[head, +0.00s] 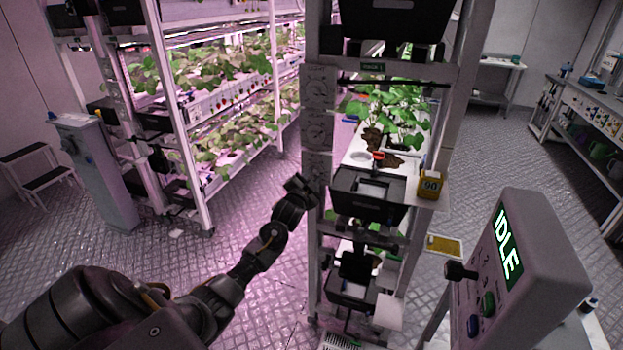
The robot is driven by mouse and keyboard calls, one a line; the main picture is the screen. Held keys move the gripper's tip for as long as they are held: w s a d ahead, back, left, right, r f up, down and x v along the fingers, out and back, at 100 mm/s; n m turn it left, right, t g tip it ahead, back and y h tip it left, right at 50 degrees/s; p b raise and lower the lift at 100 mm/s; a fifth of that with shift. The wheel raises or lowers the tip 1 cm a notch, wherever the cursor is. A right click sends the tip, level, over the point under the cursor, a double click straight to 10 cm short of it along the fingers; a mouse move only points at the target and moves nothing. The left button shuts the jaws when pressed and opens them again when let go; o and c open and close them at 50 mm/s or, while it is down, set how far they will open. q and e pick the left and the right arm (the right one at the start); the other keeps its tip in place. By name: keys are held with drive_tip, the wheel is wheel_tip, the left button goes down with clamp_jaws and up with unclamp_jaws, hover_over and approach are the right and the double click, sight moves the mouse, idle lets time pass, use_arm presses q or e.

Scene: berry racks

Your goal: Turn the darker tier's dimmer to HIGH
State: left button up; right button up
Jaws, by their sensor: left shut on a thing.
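The near rack (312,240) stands upright in the middle. Its left post carries a column of grey dimmer panels (318,90) with faint round markings. Its middle tier (385,150) holds bright green plants on a white tray. The tier below (365,245) looks darker, with a few leaves partly hidden by black bins. My left gripper (303,188) reaches up to the lowest panel on the post and is shut on what looks like a dimmer knob there. The fingers hide the knob, so its setting cannot be read. My right gripper is out of view.
A grey console (535,255) reading IDLE stands close at the lower right. A yellow box marked 90 (429,184) sits at the rack's right edge. A long planted rack (205,130) under pink light stands at the left. Patterned floor (250,205) is clear between the racks.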

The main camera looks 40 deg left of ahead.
use_arm(q)
drive_tip(key=m, duration=0.4)
drive_tip(key=shift+m, duration=0.4)
drive_tip(key=m, duration=0.3)
drive_tip(key=shift+m, duration=0.8)
drive_tip(key=o, duration=1)
